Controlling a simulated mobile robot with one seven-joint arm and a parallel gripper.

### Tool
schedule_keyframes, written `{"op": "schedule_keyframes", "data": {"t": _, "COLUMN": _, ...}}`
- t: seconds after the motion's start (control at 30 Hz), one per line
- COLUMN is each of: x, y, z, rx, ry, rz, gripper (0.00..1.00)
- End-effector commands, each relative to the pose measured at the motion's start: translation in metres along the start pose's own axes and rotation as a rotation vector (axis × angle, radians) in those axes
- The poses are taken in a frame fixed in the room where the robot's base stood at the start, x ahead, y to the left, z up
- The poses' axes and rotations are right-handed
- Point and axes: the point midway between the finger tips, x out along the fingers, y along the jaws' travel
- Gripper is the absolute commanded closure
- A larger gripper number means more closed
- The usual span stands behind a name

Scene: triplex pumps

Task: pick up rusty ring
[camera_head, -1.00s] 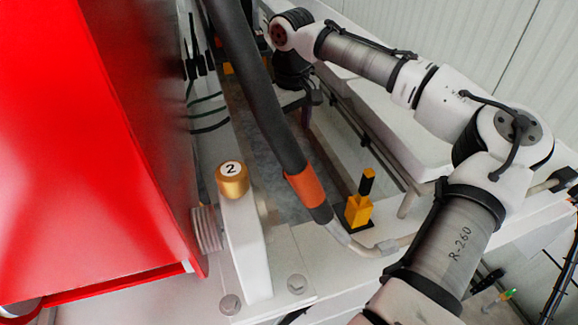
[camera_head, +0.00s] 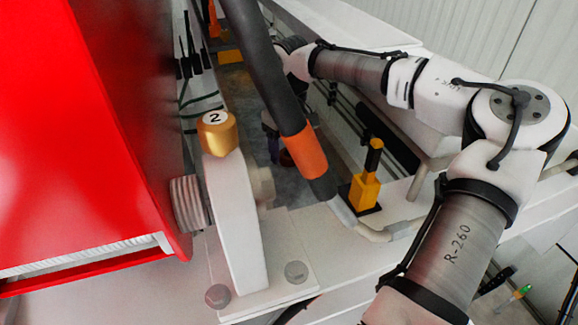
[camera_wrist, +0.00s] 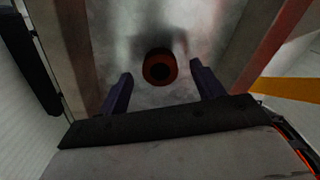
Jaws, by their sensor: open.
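The rusty ring (camera_wrist: 160,66) is a small, dark reddish-brown round piece with a dark centre, resting on a grey metal surface in the wrist view. My gripper (camera_wrist: 161,70) is open, with one dark finger on each side of the ring in the picture. The ring lies between and slightly beyond the fingertips, and no contact is visible. How high the fingers are above it is hard to tell.
The black hose (camera_head: 262,75) with an orange band crosses in front of the channel. A red cabinet (camera_head: 80,130) fills the left. A white post with a gold cap (camera_head: 217,132) marked 2 and a yellow-black fitting (camera_head: 366,185) stand nearby. Walls flank the grey floor.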

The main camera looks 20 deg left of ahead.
Motion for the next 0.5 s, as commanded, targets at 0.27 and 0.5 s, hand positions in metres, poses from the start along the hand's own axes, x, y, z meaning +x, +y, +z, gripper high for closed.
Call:
{"op": "schedule_keyframes", "data": {"t": 0.27, "x": 0.0117, "y": 0.0002, "z": -0.0001, "rx": 0.001, "ry": 0.000, "rz": 0.001, "gripper": 0.33}}
{"op": "schedule_keyframes", "data": {"t": 0.5, "x": 0.0110, "y": 0.0001, "z": -0.0001, "rx": 0.001, "ry": 0.000, "rz": 0.001, "gripper": 0.42}}
